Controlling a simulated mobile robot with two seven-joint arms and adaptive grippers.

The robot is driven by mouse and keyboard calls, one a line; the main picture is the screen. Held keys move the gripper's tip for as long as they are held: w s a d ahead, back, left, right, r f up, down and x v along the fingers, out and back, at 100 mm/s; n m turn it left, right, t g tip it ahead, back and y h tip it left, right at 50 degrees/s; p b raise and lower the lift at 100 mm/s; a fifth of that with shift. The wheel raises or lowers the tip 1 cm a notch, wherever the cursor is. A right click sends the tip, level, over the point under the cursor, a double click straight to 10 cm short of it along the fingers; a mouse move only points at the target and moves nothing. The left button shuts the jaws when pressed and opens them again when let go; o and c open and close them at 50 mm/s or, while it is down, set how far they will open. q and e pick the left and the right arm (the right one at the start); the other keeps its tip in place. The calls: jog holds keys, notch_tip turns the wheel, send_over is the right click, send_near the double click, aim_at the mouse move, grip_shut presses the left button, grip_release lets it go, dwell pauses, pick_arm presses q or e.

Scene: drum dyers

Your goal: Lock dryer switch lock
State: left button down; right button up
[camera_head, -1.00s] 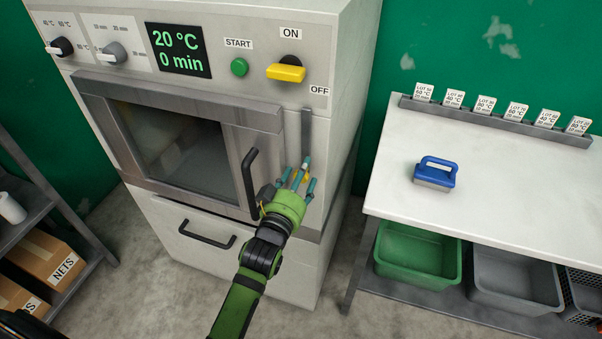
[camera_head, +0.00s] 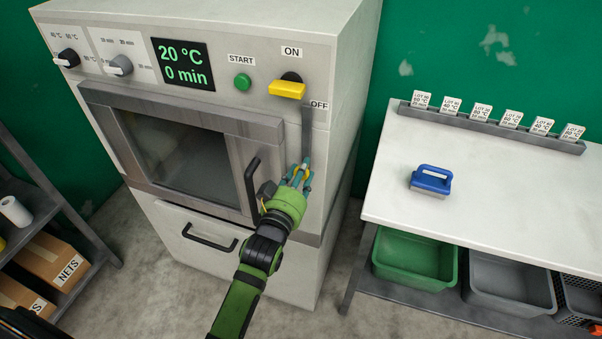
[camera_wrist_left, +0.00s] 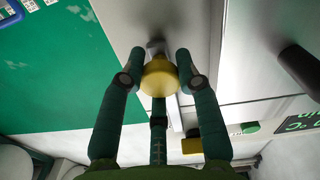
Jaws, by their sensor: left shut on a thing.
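The yellow dryer switch (camera_head: 287,89) sits between the ON and OFF labels, its handle nearly level; it also shows in the left wrist view (camera_wrist_left: 192,146). Below its right end, a grey upright lock bar (camera_head: 307,130) runs down the panel, its top beside the OFF label. My left gripper (camera_head: 301,172) is at the bar's lower part. In the left wrist view its fingers (camera_wrist_left: 158,75) are shut around a round yellow knob (camera_wrist_left: 160,80), with a grey part behind it. The knob is mostly hidden in the head view. My right gripper is not in view.
The dryer door handle (camera_head: 251,188) stands out just left of my gripper. The green START button (camera_head: 243,82) is left of the switch. A white table (camera_head: 480,180) with a blue-handled tool (camera_head: 431,180) is at right, with bins below. A shelf stands at left.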

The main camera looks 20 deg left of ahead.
pick_arm(q)
jog(key=shift+w+r, duration=0.1)
jog(key=shift+r, duration=0.45)
jog(key=c, duration=0.9)
grip_release()
jog(key=shift+o, duration=0.2)
jog(key=shift+f, duration=0.1)
jog(key=shift+f, duration=0.1)
jog(key=s, duration=1.2)
jog(key=shift+a, duration=0.25)
